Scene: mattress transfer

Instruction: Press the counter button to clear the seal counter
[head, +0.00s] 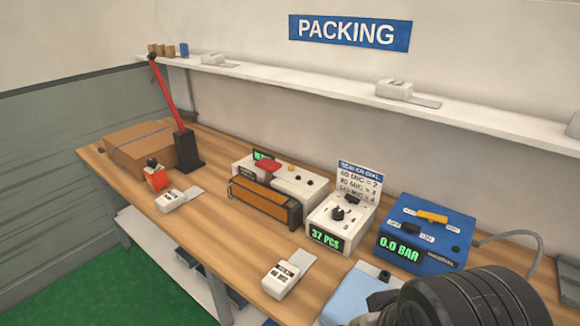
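A white box (338,219) stands on the wooden bench. Its green display (325,239) reads "37 PCS". I cannot tell for sure which part is the counter button. A dark ribbed part of my arm fills the bottom right corner, in front of the bench and well to the right of the white box. My gripper's fingertips cannot be made out, so its opening is unclear.
Left of the box is a sealer (308,187) with an orange front. Right is a blue unit (440,223) reading "0.0 BAR". A dial chart (357,183) rises behind the knob.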

